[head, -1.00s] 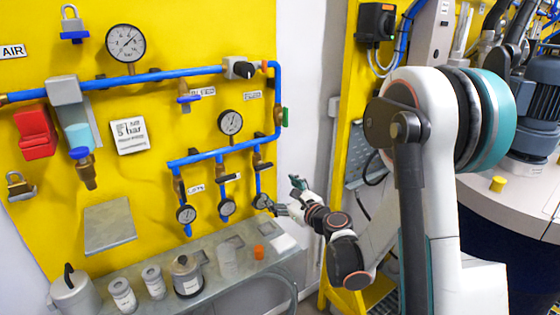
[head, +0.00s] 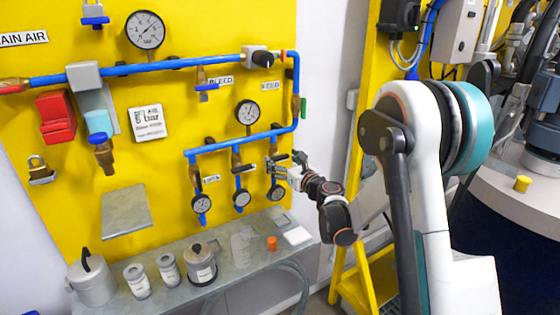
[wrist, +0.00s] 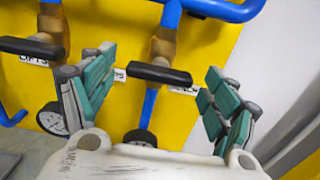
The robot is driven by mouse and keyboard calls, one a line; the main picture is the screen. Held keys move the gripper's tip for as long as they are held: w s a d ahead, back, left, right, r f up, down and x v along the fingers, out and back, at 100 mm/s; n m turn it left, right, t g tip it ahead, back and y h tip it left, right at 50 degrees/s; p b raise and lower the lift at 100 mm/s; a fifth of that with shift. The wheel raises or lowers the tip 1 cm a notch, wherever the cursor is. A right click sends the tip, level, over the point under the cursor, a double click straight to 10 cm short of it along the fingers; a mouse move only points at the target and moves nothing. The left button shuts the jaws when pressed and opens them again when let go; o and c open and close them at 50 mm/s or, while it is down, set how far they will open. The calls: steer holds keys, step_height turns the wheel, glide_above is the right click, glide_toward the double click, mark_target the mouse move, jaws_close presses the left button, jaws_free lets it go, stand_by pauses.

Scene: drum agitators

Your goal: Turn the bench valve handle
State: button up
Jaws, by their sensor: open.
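Three small valves with black handles hang from the lower blue pipe on the yellow panel. My gripper (head: 282,170) is at the right-most one in the head view and partly covers it. In the wrist view, the black bar handle (wrist: 160,74) of that valve lies roughly crosswise between the green-padded fingers of my gripper (wrist: 161,62). The fingers are open, one on each side, with visible gaps to the handle. The neighbouring valve's black handle (wrist: 32,46) is left of the left finger. Small labels sit beside the valves; I cannot read one as bench.
Small gauges (head: 242,198) hang below the valves. A grey shelf (head: 225,285) under them holds a kettle-like pot (head: 92,280), cans (head: 137,281) and an orange cap (head: 272,243). A yellow frame (head: 340,260) and a white wall (wrist: 280,60) are to the right.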

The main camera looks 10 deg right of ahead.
steer(key=shift+x, duration=0.95)
steer(key=c, duration=1.1)
